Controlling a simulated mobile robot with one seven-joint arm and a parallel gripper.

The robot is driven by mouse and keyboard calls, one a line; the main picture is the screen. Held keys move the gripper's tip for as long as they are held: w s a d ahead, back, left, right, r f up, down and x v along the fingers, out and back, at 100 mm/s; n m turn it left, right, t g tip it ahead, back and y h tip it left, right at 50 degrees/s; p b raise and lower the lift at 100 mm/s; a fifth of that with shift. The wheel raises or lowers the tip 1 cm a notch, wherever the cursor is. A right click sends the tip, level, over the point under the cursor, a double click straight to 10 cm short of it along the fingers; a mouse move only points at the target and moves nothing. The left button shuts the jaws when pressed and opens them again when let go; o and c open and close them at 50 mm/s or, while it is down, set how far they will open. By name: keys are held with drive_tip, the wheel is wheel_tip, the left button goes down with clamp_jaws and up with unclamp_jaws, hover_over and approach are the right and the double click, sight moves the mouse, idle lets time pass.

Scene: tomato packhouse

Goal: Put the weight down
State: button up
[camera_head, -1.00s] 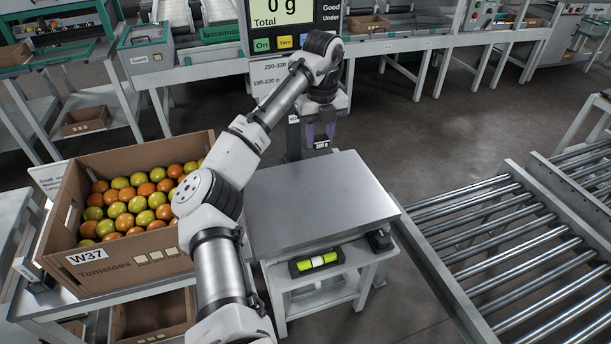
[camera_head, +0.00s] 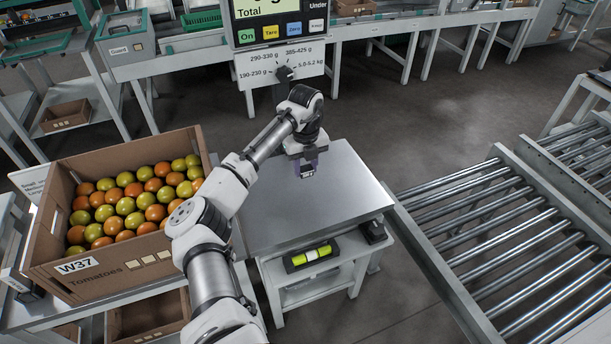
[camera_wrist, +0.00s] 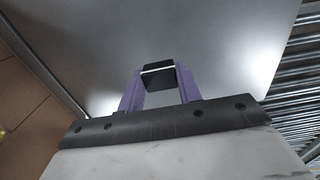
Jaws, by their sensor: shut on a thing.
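The weight also shows at the fingertips in the head view (camera_head: 308,174). I cannot tell whether it touches the plate or hangs just above it. Nothing else stands on the plate.
A cardboard crate (camera_head: 75,268) of red and yellow-green tomatoes stands left of the scale. A roller conveyor (camera_head: 500,235) lies to the right. The scale display (camera_head: 281,22) stands behind.

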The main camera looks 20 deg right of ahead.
sight(305, 185)
drive_tip(key=shift+f+p, duration=0.3)
drive_tip(key=shift+f, duration=2)
drive_tip(key=shift+f, duration=0.15)
drive_tip(key=o, duration=1.1)
wheel_tip(305, 185, up, 12)
drive_tip(key=shift+r+b, duration=0.15)
drive_tip(key=shift+b, duration=0.9)
